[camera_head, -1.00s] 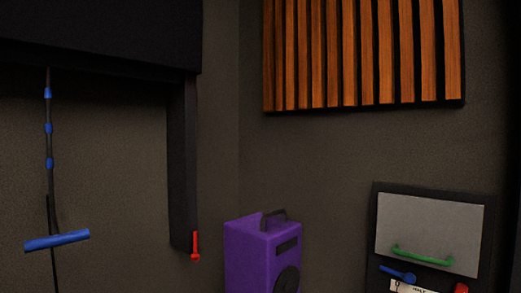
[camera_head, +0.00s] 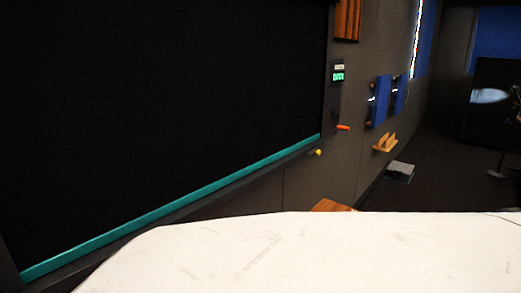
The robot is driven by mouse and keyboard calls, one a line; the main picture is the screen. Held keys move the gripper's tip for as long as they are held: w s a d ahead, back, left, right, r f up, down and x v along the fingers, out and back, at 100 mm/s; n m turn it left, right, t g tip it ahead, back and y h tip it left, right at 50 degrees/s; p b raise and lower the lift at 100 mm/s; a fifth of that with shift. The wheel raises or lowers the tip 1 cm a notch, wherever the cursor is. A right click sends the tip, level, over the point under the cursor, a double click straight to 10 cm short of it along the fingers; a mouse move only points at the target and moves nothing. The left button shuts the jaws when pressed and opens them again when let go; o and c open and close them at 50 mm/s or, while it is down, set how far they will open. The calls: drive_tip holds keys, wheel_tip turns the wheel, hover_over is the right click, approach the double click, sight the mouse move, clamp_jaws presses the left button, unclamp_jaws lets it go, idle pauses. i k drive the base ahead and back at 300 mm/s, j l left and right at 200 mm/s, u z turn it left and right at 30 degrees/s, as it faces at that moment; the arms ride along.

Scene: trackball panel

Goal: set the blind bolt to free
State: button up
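A large black blind (camera_head: 165,95) fills the left of the head view, with a teal bar (camera_head: 170,207) along its lower edge. A small yellow knob (camera_head: 318,152) sits at the right end of the dark rail below the bar. A small orange-red handle (camera_head: 343,127) sticks out to the right on the dark frame above it. I cannot tell which of these belongs to the bolt, or its setting. My gripper is not in view.
A small display with green characters (camera_head: 338,77) is above the orange-red handle. Blue wall units (camera_head: 380,101) and a wooden shelf piece (camera_head: 385,143) are farther right. A grey box (camera_head: 400,172) lies on the dark floor. A large white surface fills the bottom foreground.

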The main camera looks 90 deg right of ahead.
sight(316, 151)
drive_tip(key=z, duration=3)
drive_tip(key=i+l+z, duration=0.15)
drive_tip(key=i+l, duration=1.25)
